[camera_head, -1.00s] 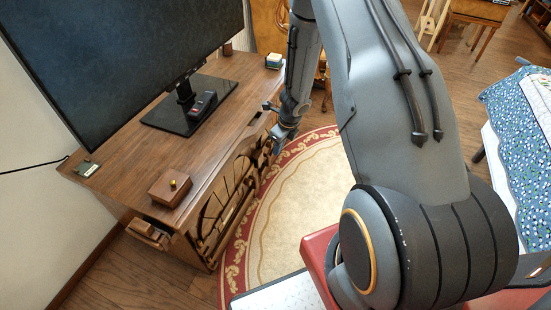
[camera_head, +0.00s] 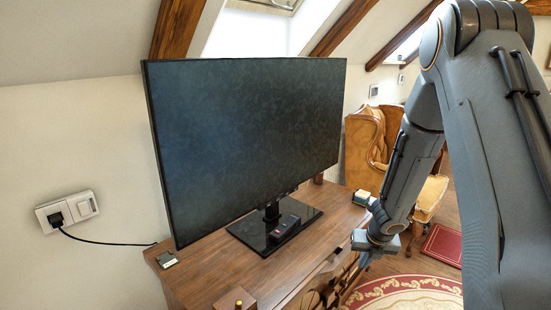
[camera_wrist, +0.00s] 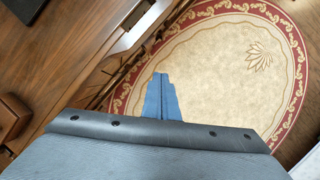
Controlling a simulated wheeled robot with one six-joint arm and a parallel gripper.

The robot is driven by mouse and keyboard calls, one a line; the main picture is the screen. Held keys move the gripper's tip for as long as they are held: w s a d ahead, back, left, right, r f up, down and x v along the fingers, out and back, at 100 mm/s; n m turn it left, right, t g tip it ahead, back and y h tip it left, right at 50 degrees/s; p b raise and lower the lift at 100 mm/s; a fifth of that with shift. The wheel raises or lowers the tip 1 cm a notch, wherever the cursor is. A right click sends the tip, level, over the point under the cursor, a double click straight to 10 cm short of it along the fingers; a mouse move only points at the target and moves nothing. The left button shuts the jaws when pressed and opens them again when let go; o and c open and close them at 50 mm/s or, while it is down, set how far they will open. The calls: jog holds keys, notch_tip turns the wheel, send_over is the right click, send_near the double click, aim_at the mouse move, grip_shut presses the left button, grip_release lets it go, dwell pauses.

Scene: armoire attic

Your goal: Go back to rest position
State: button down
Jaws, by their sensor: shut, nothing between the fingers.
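My gripper (camera_head: 362,246) hangs at the end of my arm beside the right front edge of the wooden TV cabinet (camera_head: 215,268) in the head view. In the wrist view its blue fingers (camera_wrist: 161,97) are together with nothing between them, pointing down over the round rug (camera_wrist: 215,70). The rug also shows at the lower right of the head view (camera_head: 415,294).
A large television (camera_head: 245,145) stands on the cabinet with a small dark device (camera_head: 285,227) on its base. A small wooden box (camera_head: 236,300) is near the front. A tan armchair (camera_head: 365,150) stands behind my arm. A wall socket (camera_head: 68,210) is at left.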

jog(key=s+r+m+h, duration=0.3)
jog(key=s+r+m, duration=0.7)
jog(key=m, duration=0.7)
jog(key=s+a+r+m+g+y, duration=0.1)
jog(key=s+a+r+m+g, duration=0.1)
jog(key=s+a+m, duration=0.3)
jog(key=s+a+r+m+g+y, duration=0.2)
jog(key=s+a+r+m, duration=0.2)
jog(key=s+m, duration=0.7)
jog(key=shift+s+a+r+m, duration=0.35)
jog(key=shift+a+m, duration=0.25)
jog(key=shift+a, duration=0.1)
jog(key=shift+w, duration=0.1)
jog(key=shift+r, duration=0.1)
jog(key=shift+a, duration=0.2)
